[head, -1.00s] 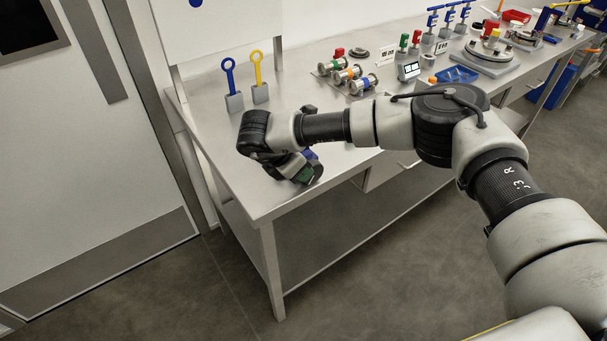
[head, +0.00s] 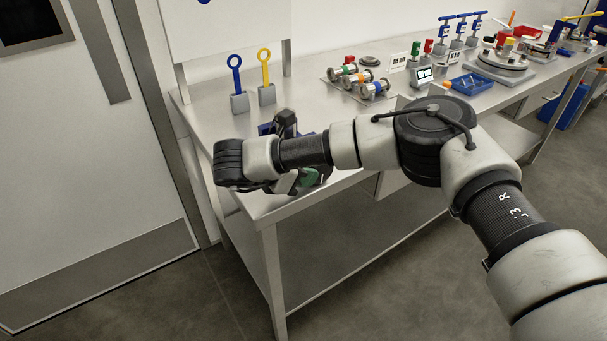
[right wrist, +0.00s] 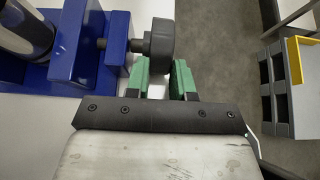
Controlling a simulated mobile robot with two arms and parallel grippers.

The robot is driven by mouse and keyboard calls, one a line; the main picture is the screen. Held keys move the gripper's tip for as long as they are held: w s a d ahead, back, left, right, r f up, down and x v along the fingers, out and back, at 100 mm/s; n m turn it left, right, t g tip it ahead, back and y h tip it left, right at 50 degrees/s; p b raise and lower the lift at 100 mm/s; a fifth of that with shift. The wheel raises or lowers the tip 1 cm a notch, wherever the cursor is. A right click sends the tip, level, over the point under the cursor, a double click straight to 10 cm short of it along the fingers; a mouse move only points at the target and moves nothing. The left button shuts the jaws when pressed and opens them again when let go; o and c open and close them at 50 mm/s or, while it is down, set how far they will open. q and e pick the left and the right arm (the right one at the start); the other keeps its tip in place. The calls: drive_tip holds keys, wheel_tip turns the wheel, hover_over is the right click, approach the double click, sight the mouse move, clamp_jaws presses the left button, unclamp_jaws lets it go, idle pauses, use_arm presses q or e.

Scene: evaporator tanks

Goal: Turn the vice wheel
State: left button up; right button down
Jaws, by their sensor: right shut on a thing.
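The vice wheel (right wrist: 160,45) is a dark grey knob on a short shaft at the side of the blue vice (right wrist: 88,48), in the upper middle of the right wrist view. My right gripper (right wrist: 162,68) has green fingers on either side of the wheel and is shut on it. In the head view the right gripper (head: 309,178) is at the table's near edge, partly hidden under my own forearm. A bit of the blue vice (head: 265,129) shows behind my arm; the wheel is hidden there. My left gripper is not in view.
The steel table (head: 210,112) carries a blue ring-topped post (head: 236,80) and a yellow one (head: 265,75) behind the vice. Spools (head: 372,88), a blue tray (head: 470,84) and other fixtures stand further right. A door (head: 90,190) is at the left.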

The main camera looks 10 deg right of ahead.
drive_tip(key=c, duration=1.2)
unclamp_jaws()
drive_tip(key=shift+c, duration=0.2)
drive_tip(key=shift+a, duration=0.1)
drive_tip(key=v, duration=1)
drive_tip(key=shift+a+r, duration=0.25)
drive_tip(key=shift+a, duration=0.05)
drive_tip(key=shift+s, duration=0.1)
